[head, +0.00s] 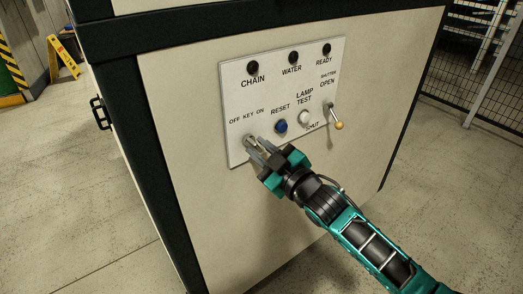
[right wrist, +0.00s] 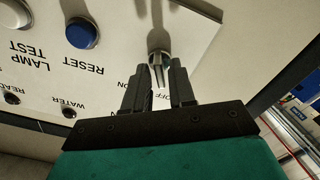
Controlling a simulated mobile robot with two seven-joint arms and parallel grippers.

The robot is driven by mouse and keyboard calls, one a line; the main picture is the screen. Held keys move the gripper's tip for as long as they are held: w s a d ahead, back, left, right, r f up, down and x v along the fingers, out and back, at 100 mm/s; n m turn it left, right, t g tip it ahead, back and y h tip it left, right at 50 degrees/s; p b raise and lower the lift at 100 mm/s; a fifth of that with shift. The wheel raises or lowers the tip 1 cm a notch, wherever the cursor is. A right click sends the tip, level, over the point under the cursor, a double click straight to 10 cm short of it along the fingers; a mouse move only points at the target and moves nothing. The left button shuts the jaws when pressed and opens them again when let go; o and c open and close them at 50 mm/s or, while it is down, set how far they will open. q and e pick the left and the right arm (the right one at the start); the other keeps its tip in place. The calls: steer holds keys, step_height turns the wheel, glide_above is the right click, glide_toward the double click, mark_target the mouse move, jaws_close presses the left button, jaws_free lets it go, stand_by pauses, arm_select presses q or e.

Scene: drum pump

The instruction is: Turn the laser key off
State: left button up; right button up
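The key switch (head: 249,141) is at the lower left of the white control panel (head: 240,103), under the label OFF KEY ON. My right gripper (head: 260,151) is at the key, reaching in from the lower right. In the right wrist view, the silver key (right wrist: 158,71) stands out from its round lock between the two fingertips of my right gripper (right wrist: 158,78). The fingers look open, one on each side of the key, with narrow gaps. The fingers partly hide the key, and I cannot tell which label it points to. My left gripper is not in view.
Right of the key are the blue RESET button (head: 281,126), the white LAMP TEST button (head: 304,117) and the shutter lever (head: 335,117) with a yellow knob. Three dark lamps line the panel's top. A mesh fence (head: 487,75) stands at the right.

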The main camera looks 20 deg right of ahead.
steer(key=shift+o, duration=0.8)
steer(key=v, duration=1.3)
